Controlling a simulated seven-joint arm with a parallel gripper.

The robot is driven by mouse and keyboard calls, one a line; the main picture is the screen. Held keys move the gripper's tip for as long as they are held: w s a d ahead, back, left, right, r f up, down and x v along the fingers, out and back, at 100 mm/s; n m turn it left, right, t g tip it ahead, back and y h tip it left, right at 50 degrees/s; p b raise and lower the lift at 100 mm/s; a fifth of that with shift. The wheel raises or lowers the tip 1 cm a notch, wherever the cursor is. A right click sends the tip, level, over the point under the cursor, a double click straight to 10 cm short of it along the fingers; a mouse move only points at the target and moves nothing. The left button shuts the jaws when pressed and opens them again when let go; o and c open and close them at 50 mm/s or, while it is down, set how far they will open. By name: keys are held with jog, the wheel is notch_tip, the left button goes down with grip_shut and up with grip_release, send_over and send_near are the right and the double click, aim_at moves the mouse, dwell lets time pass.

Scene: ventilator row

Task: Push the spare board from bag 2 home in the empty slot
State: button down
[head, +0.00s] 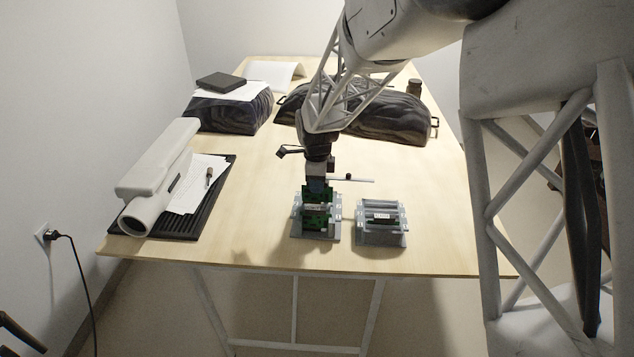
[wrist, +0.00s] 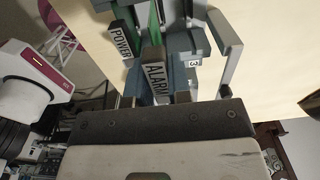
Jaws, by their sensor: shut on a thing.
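My gripper (head: 318,182) points down over the left card rack (head: 316,233) at the table's front. It is shut on a green board (head: 318,195), which stands upright at the rack and sticks up above it. How deep the board sits cannot be told. In the wrist view, a board labelled ALARM (wrist: 156,84) lies between my fingertips (wrist: 160,88). A board labelled POWER (wrist: 121,42) stands just to its left. The rack's grey frame (wrist: 232,55) shows at right, with a small "3" tag (wrist: 194,63). The slot itself is hidden.
A second card rack (head: 382,238) stands close to the right. A black tray (head: 190,228) with paper and a white cylindrical device (head: 158,180) is at left. Dark bags (head: 228,112) (head: 395,118) lie at the back. The table's middle is mostly clear.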

aim_at(317, 201)
jog(key=shift+f, duration=3.05)
dwell(3.0)
jog(key=c, duration=1)
grip_release()
jog(key=shift+r, duration=3.5)
